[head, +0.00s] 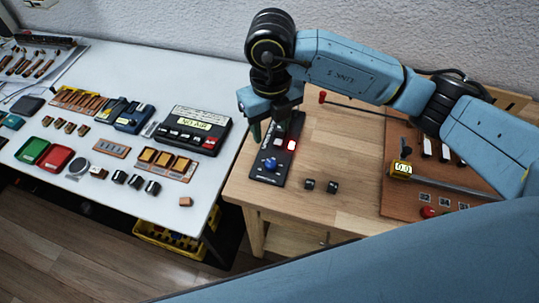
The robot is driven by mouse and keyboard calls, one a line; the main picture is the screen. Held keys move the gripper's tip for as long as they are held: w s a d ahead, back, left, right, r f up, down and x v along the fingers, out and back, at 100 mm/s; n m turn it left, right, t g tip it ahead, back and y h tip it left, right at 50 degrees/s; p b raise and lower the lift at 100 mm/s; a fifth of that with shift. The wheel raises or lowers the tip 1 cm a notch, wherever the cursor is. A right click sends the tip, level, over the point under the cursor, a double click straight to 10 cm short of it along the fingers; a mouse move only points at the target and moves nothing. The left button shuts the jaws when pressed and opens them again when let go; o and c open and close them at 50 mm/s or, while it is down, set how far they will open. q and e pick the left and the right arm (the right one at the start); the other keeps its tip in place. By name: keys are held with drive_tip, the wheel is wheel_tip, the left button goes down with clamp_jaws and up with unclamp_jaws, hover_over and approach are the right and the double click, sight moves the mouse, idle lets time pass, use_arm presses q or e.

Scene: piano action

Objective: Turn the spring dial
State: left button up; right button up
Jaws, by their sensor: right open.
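A narrow black panel (266,180) lies on the wooden table's left part. A blue knob (271,164) stands on its near half and may be the spring dial; no label is readable. My left gripper is out of view.
A brown board (398,206) with switches and a yellow counter (401,170) stands further right, under my arm. A white table (115,200) with several devices is at left. Bare wood lies in front of the panel.

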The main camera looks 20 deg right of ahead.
sight(270, 163)
wheel_tip(270, 163, down, 12)
drive_tip(key=shift+s+f, duration=0.1)
drive_tip(key=shift+f, duration=0.15)
drive_tip(key=shift+c, duration=0.4)
drive_tip(key=c, duration=0.9)
drive_tip(key=shift+m, duration=1.3)
drive_tip(key=o, duration=1)
drive_tip(key=shift+r, duration=0.1)
wheel_tip(270, 163, up, 13)
drive_tip(key=shift+r+p, duration=0.15)
drive_tip(key=shift+p, duration=0.15)
